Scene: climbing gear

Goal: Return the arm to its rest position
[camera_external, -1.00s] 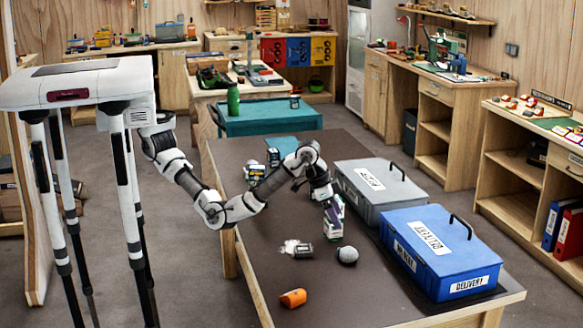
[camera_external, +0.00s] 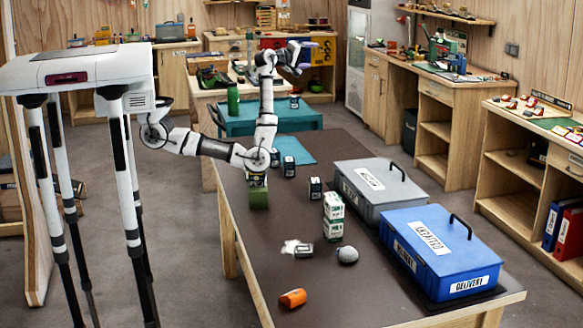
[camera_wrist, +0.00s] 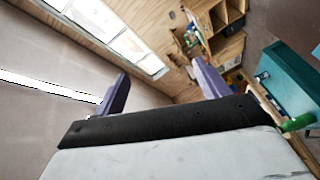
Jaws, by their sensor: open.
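My arm is folded up above the far left part of the dark table (camera_external: 330,290) in the external view, its forearm standing nearly upright. My gripper (camera_external: 303,56) is raised well clear of the table and appears small there. In the wrist view my gripper (camera_wrist: 162,88) has its two purple-grey fingers wide apart with nothing between them. The wrist view is tilted and shows floor, wooden shelving and part of a teal-topped bench (camera_wrist: 290,95).
A stack of white-green boxes (camera_external: 333,216) stands mid-table, with a grey ball (camera_external: 347,255), a small device (camera_external: 304,250) and an orange cylinder (camera_external: 293,298) nearby. A grey case (camera_external: 375,190) and blue case (camera_external: 440,255) line the right side. A green block (camera_external: 258,196) sits below my elbow.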

